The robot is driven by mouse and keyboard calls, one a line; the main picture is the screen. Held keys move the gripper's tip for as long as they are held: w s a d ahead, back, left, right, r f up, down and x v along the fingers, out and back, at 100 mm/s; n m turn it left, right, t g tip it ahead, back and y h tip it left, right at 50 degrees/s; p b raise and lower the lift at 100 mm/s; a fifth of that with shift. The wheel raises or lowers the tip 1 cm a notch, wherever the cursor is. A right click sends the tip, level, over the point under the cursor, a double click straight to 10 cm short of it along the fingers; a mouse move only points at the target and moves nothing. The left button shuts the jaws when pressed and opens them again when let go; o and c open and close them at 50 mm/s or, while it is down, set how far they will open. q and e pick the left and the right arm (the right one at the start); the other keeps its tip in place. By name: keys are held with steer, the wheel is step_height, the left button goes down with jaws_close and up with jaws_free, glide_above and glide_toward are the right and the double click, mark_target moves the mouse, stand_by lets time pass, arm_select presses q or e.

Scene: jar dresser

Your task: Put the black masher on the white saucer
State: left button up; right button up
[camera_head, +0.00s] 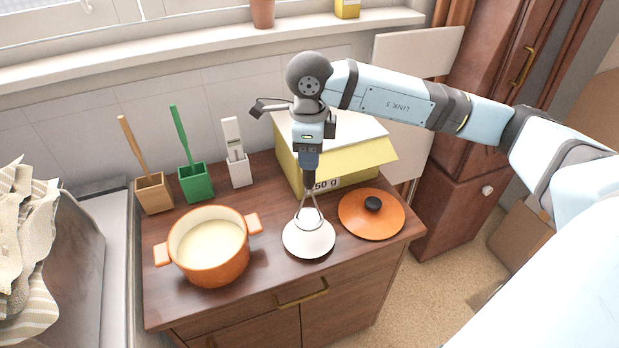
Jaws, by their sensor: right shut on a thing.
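My right gripper (309,158) is above the dresser top, pointing down, shut on the black masher (310,180). The masher hangs upright, with its black handle at the jaws and its thin metal prongs spreading below. The white saucer (308,243) lies on the dresser between the orange pot and the orange lid. My left gripper is not in view.
An orange pot (212,266) with pale contents stands left of the saucer, an orange lid (371,222) right. A yellow box (350,163) is close behind. Wooden (155,194), green (195,182) and white (239,171) holders with upright tools line the back left.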

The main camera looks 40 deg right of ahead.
mark_target(309, 180)
step_height(309, 180, down, 7)
steer(key=shift+p, duration=0.35)
steer(key=shift+f, duration=0.25)
steer(key=o, duration=0.9)
